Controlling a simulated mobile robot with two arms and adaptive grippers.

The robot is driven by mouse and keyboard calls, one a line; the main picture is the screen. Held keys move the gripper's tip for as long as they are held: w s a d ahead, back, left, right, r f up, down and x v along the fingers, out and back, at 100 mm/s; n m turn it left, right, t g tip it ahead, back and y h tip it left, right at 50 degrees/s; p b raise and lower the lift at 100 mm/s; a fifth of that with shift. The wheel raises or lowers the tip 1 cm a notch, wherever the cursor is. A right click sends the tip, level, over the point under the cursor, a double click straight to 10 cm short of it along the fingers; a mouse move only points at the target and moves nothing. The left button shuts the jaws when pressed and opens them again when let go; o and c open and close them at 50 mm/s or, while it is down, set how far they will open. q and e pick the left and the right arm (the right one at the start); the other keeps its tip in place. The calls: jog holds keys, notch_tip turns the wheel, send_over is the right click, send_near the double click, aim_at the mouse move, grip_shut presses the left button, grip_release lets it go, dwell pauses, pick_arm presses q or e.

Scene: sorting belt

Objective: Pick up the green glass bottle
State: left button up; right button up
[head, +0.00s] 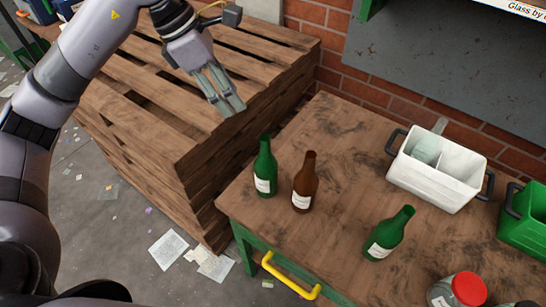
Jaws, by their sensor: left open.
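A green glass bottle (265,166) with a white label stands upright near the left edge of the wooden table. A second green glass bottle (389,234) with a white label stands further right, nearer the front; it appears slanted in the picture. A brown bottle (304,182) stands just right of the first green one. My left gripper (228,107) is open and empty. It appears above the pallet stack, up and left of the first green bottle and apart from it. My right gripper is not in view.
Stacked wooden pallets (140,100) stand left of the table (330,130). A white divided bin (440,165) holds something pale; a green bin (525,225) is at the right. A red-lidded jar (468,289) stands at the front. The table's middle is clear. A yellow handle (290,280) sticks out in front.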

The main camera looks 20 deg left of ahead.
pick_arm(q)
jog(key=f, duration=0.1)
jog(key=p, duration=0.3)
send_near(263, 138)
notch_tip(263, 138, down, 3)
jog(key=shift+w+d+f, duration=0.2)
jog(key=shift+d+f, duration=0.65)
jog(key=shift+f, duration=0.15)
jog(key=shift+d+f+p, duration=0.15)
jog(key=shift+f+p, duration=0.15)
jog(key=shift+f, duration=0.2)
jog(key=shift+w+d+f+p, duration=0.1)
jog(key=shift+d+f+p, duration=0.1)
jog(key=shift+p, duration=0.1)
jog(key=p+x, duration=0.2)
jog(key=x, duration=0.1)
jog(key=shift+w+d+f, duration=0.1)
jog(key=shift+w+f, duration=0.15)
jog(key=shift+w, duration=0.1)
jog(key=shift+d+f, duration=0.15)
jog(key=shift+f, duration=0.35)
grip_shut()
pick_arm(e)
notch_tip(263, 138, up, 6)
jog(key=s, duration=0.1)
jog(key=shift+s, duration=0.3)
pick_arm(q)
jog(key=shift+w, duration=0.1)
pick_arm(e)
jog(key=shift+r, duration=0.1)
